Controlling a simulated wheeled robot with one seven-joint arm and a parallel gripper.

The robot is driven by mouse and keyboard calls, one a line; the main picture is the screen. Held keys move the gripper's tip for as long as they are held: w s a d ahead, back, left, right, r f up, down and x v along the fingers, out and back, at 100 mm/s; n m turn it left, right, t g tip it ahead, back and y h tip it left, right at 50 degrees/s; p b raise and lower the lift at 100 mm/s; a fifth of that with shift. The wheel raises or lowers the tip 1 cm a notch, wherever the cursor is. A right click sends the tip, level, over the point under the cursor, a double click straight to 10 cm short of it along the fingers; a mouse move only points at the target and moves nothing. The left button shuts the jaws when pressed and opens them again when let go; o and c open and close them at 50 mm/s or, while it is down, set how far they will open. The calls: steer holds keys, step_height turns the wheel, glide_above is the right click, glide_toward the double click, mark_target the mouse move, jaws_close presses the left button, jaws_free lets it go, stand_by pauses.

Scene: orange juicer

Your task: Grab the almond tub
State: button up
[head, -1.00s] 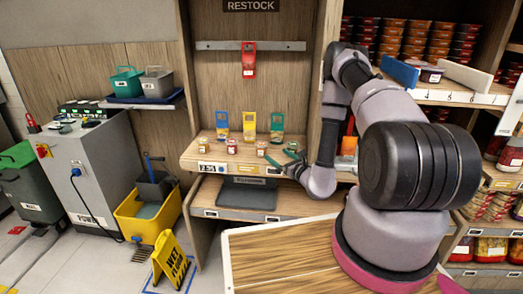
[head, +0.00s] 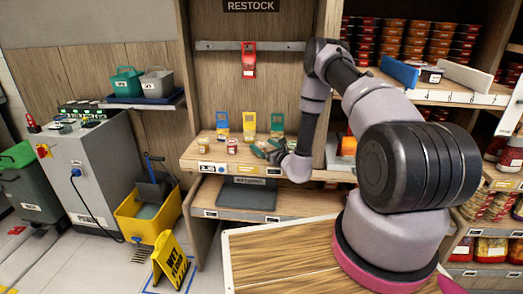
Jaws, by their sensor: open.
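Small lidded tubs stand along the front of the restock shelf (head: 215,165). One pale tub (head: 203,144) is at the left, and a red-labelled tub (head: 232,145) is right of it. The labels are too small to read, so I cannot tell which is the almond tub. The gripper and wrist hide the tubs there, and I cannot tell whether a tub is between the fingers.
Blue (head: 222,122), yellow (head: 249,124) and green (head: 277,124) scoop-like holders stand behind the tubs. A red one (head: 248,62) hangs on the rail above. A dark scale-like plate (head: 248,194) lies on the lower shelf. A side panel (head: 326,110) borders my arm on the right.

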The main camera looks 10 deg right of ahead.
steer(key=c, duration=1.3)
